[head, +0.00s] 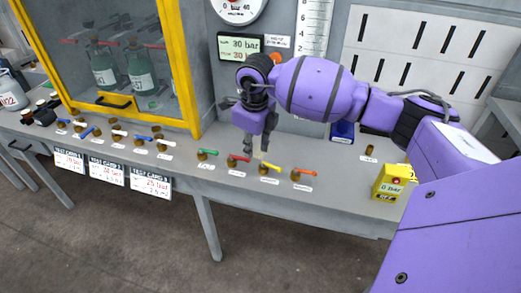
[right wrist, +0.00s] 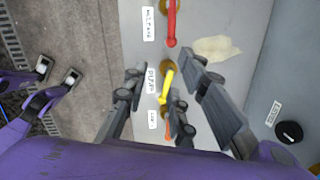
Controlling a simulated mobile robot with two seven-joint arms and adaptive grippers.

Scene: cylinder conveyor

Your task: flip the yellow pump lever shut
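The yellow pump lever (head: 270,166) sits on a brass valve on the front ledge of the bench. Its label reads PUMP in the right wrist view, where the lever (right wrist: 167,82) points down and a little left. My right gripper (head: 257,148) is just above and behind it in the head view. In the right wrist view, my right gripper's fingers (right wrist: 163,75) are spread on either side of the yellow lever, with nothing held between them. Contact with the lever cannot be seen. My left gripper does not show in the head view.
A red lever (head: 239,158) and an orange lever (head: 304,172) stand close on either side. A green lever (head: 207,153) is farther left. A yellow-framed cabinet (head: 187,60) stands at the left.

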